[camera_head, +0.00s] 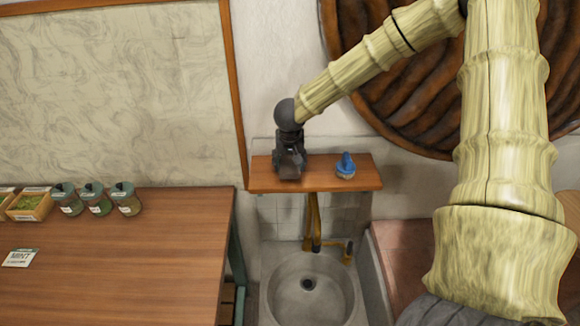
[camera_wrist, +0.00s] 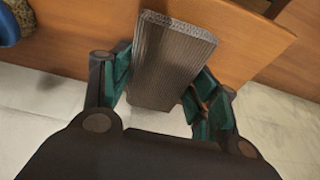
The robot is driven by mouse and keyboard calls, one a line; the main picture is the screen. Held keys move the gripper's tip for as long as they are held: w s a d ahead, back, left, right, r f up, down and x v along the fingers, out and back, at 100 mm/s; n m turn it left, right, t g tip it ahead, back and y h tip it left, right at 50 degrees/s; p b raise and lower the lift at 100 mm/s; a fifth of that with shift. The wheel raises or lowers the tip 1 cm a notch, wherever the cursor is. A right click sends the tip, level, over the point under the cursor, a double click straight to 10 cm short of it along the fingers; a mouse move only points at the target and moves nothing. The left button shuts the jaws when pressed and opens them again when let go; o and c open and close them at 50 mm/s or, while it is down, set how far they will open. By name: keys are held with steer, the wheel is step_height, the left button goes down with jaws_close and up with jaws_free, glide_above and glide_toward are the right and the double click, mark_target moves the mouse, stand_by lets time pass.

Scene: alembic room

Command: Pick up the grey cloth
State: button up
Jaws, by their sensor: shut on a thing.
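The grey cloth (camera_wrist: 168,62) is a folded, ribbed grey block, seen between my fingers in the wrist view. My gripper (camera_wrist: 160,92) is shut on it, with a green-padded finger against each side. In the head view my gripper (camera_head: 289,168) points down at the left part of the small wooden shelf (camera_head: 322,181). The cloth there is dark and hard to tell apart from my fingers. I cannot tell whether the cloth touches the shelf or is just above it.
A blue-topped brush (camera_head: 346,167) stands on the shelf to the right of my gripper. A stone sink (camera_head: 309,297) with a brass tap lies below. A wooden table (camera_head: 120,260) at left carries several jars and small boxes.

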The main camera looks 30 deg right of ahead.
steer(key=shift+r+b, duration=0.35)
steer(key=shift+r, duration=0.55)
steer(key=s+a+r+b, duration=0.1)
steer(key=s+a+b, duration=0.3)
steer(key=s+a, duration=0.6)
steer(key=shift+s+a+r+b, duration=0.2)
steer(key=shift+s+a+b, duration=0.1)
steer(key=shift+s, duration=0.75)
